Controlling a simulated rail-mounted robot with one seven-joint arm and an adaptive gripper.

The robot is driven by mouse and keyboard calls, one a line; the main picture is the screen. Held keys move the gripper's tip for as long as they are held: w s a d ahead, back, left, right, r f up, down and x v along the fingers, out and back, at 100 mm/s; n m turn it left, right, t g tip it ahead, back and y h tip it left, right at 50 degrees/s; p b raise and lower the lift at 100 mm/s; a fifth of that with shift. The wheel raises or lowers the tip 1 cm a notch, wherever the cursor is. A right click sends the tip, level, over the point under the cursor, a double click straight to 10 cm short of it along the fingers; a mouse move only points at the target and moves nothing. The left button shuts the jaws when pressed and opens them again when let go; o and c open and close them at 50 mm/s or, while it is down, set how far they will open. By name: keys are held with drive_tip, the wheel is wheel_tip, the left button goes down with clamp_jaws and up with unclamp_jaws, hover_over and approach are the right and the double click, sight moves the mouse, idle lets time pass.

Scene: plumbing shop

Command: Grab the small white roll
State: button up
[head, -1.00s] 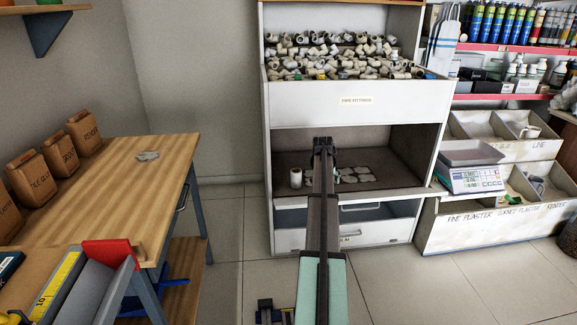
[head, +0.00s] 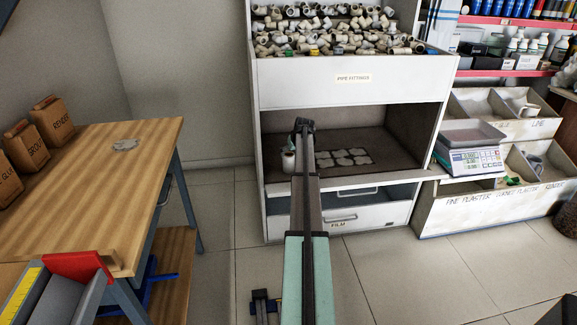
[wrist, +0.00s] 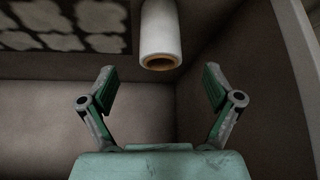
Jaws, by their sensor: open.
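My gripper (head: 304,124) reaches into the bay beside and just above the roll. In the wrist view the white roll (wrist: 161,38), with a brown core at its end, lies ahead of my gripper (wrist: 160,82), in line with the space between the fingers. The two green fingers are spread wide and apart from the roll. The roll's far end is cut off by the picture edge.
Several flat pale pieces (head: 343,158) lie on the bay floor right of the roll; they also show in the wrist view (wrist: 60,22). The bay's side wall (wrist: 245,75) is close on the roll's other side. A pipe fittings bin (head: 350,90) overhangs the bay.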

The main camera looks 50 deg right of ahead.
sight(289, 161)
drive_tip(key=b+x, duration=0.2)
drive_tip(key=x, duration=0.8)
drive_tip(key=shift+b, duration=0.35)
drive_tip(key=c, duration=1.4)
